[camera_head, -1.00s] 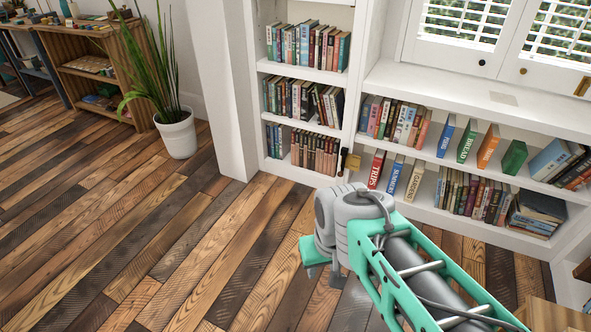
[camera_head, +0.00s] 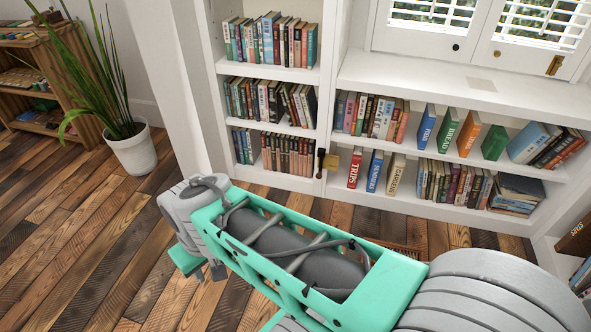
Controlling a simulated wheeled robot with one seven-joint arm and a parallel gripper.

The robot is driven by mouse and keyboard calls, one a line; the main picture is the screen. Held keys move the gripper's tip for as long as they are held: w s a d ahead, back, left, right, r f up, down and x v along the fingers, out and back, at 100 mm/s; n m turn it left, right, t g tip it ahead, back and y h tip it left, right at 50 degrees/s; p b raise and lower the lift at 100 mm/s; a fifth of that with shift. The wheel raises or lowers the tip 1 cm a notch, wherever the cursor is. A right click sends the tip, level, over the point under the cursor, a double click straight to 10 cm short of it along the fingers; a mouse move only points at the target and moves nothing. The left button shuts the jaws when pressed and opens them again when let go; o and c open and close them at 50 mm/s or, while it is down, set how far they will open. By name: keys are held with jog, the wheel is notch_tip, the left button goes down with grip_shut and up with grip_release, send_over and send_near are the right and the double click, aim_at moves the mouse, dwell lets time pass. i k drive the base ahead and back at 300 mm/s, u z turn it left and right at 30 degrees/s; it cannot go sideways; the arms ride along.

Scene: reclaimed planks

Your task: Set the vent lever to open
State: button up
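A small dark upright handle (camera_head: 321,163) beside a brass plate (camera_head: 332,162) is on the white bookcase upright, left of the lower shelf. It may be the vent lever, but no label is readable. A small brass fitting (camera_head: 555,65) also sits on the shutter frame at the upper right. My gripper (camera_head: 207,274) is at the lower left, at the end of my green and grey arm. It appears in front of the floor, apart from the handle and to its left. Its fingers are small and partly hidden, so I cannot tell their opening.
Books fill the white bookcase (camera_head: 336,119) across the back. A potted plant (camera_head: 134,154) stands at the left near a wooden shelf unit (camera_head: 85,105). A white wall post (camera_head: 170,80) stands left of the bookcase. Plank floor (camera_head: 80,215) is clear at the left.

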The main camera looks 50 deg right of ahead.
aim_at(321, 153)
jog(key=z, duration=0.35)
jog(key=i, duration=0.85)
jog(key=z, duration=0.6)
